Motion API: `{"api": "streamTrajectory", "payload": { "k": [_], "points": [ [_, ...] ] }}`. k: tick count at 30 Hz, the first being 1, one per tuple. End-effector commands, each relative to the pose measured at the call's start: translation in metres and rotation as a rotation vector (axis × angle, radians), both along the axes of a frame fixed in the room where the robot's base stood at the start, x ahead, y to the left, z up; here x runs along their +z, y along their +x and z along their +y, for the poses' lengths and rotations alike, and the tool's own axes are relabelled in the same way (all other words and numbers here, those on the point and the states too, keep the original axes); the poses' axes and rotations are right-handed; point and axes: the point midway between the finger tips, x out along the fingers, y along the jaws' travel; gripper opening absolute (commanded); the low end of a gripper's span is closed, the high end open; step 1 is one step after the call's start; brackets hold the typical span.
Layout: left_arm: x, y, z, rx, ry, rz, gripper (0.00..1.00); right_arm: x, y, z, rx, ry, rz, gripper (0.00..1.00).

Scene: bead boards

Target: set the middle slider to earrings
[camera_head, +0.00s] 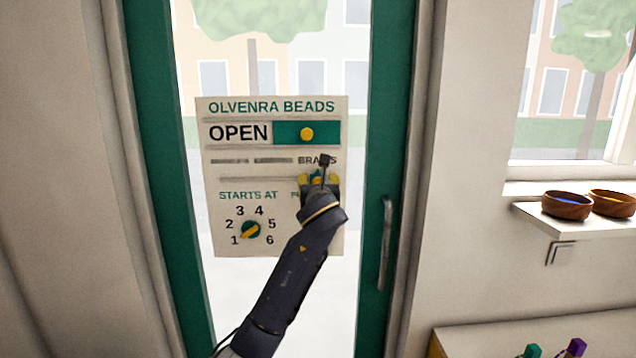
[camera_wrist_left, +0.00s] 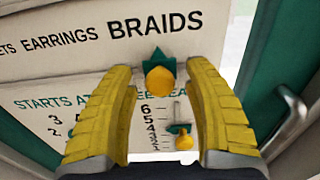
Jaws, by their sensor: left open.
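The middle slider's yellow knob (camera_wrist_left: 159,79) with its green pointer shows in the left wrist view. The pointer stands under the word BRAIDS (camera_wrist_left: 155,23); EARRINGS (camera_wrist_left: 62,38) is printed to its left. My left gripper (camera_wrist_left: 160,72) is open, with one yellow finger on each side of the knob. I cannot tell whether either finger touches it. My right gripper is not in view.
Above is the OPEN slider with its yellow knob (camera_head: 306,134). A small vertical slider (camera_wrist_left: 180,130) is below my gripper. The door handle (camera_head: 385,243) is to the right. Bowls (camera_head: 567,206) stand on a shelf.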

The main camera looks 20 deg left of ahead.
Motion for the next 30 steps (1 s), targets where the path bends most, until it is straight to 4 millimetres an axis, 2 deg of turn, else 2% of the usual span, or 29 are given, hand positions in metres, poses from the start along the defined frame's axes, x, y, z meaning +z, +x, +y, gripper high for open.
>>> {"api": "streamTrajectory", "payload": {
  "k": [6, 16, 27, 30],
  "points": [
    [0.0003, 0.0078, 0.0030, 0.000, 0.000, 0.000, 0.51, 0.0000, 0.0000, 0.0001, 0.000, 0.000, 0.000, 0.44],
    [0.0002, 0.0084, 0.0032, 0.000, 0.000, -0.001, 0.51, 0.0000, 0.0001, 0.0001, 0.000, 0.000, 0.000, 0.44],
    [0.0001, 0.0083, 0.0031, 0.000, 0.000, 0.000, 0.08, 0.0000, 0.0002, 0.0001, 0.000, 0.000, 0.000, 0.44],
    [0.0002, 0.0083, 0.0031, 0.000, 0.000, 0.000, 0.00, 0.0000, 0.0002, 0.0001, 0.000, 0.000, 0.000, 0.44]
  ]
}}
